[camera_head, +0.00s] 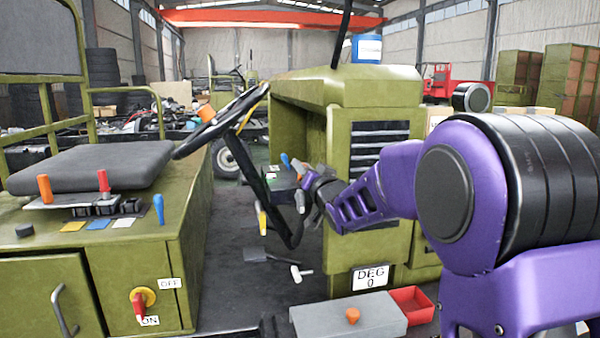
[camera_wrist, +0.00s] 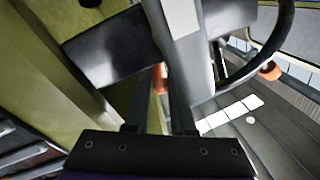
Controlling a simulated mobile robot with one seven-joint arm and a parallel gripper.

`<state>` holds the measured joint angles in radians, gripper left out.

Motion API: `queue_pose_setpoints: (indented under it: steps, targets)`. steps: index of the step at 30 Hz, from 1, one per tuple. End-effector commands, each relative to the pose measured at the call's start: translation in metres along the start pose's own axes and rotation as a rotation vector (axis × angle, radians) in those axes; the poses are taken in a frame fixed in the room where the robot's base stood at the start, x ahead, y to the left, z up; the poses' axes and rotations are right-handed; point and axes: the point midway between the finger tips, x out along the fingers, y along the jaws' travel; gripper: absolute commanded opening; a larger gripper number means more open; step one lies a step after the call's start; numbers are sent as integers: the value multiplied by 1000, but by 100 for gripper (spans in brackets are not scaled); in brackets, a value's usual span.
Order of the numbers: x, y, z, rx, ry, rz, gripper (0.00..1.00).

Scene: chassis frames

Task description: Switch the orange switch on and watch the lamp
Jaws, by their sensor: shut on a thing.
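My gripper (camera_head: 308,192) is at the dashboard beside the steering column, small and partly hidden by my own purple arm in the head view. In the wrist view its two dark fingers (camera_wrist: 160,100) are shut on a small orange piece (camera_wrist: 159,78), which looks like the orange switch. Most of it is hidden between the fingers and behind a grey part. I cannot tell its on or off position. I cannot make out a lamp for certain in either view.
The steering wheel (camera_head: 222,120) and its column stand close left of my gripper. An orange lever (camera_head: 45,188) and a red one (camera_head: 104,181) stand on the seat console. A grey box (camera_head: 340,325) with an orange knob stands in front.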

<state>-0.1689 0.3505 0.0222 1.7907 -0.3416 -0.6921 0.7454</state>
Motion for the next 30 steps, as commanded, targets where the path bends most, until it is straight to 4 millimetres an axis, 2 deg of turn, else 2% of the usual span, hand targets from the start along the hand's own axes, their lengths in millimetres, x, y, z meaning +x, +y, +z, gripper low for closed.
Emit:
queue_pose_setpoints:
  steps: [9, 25, 26, 30]
  targets:
    - [0, 4, -1, 124, 20, 0, 0]
    - [0, 4, -1, 149, 23, 1, 0]
    - [0, 4, -1, 149, 23, 1, 27]
    - [0, 4, -1, 148, 23, 2, 52]
